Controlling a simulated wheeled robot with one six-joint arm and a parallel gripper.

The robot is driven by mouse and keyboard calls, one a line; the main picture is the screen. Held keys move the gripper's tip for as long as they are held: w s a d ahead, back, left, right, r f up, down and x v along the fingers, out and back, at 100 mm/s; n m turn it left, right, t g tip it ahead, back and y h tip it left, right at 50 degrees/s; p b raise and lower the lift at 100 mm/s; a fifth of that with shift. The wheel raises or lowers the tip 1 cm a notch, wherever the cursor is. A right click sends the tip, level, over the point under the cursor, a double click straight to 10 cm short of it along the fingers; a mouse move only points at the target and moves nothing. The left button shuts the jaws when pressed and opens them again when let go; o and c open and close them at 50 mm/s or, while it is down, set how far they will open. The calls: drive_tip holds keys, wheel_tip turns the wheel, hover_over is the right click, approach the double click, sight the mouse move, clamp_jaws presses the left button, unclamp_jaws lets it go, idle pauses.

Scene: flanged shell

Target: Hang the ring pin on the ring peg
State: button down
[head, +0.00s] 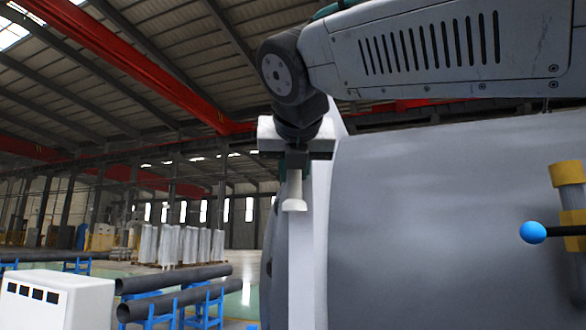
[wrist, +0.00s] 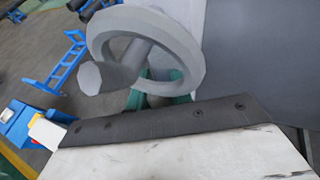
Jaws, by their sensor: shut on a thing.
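My gripper (head: 295,160) points down at the left end of the grey shell (head: 430,220), close to its pale flange (head: 321,240). It is shut on the ring pin (head: 296,188), of which a pale stem with a wider lower end shows below the fingers. In the wrist view, a pale grey ring (wrist: 188,45) shows beyond the gripper body, with a stubby grey cylinder (wrist: 112,72) in its opening. I cannot tell whether ring and cylinder are one piece or whether the cylinder is the ring peg. Green parts lie just below the ring; the fingertips are not clear.
A yellow bracket (head: 567,205) and a blue ball knob (head: 532,232) stand out on the shell at the right. A white cabinet (head: 55,300) and dark pipes (head: 180,303) on blue stands are at the lower left.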

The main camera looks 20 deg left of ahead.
drive_tip(key=c, duration=1.2)
unclamp_jaws()
drive_tip(key=shift+w+a+f, duration=0.15)
drive_tip(key=shift+f, duration=0.3)
drive_tip(key=shift+o, duration=0.2)
drive_tip(key=shift+r, duration=0.1)
drive_tip(key=shift+s+d+r, duration=0.15)
drive_tip(key=shift+s+d, duration=0.15)
drive_tip(key=shift+s, duration=0.05)
drive_tip(key=v, duration=0.7)
drive_tip(key=shift+s+r, duration=0.2)
drive_tip(key=shift+r, duration=0.1)
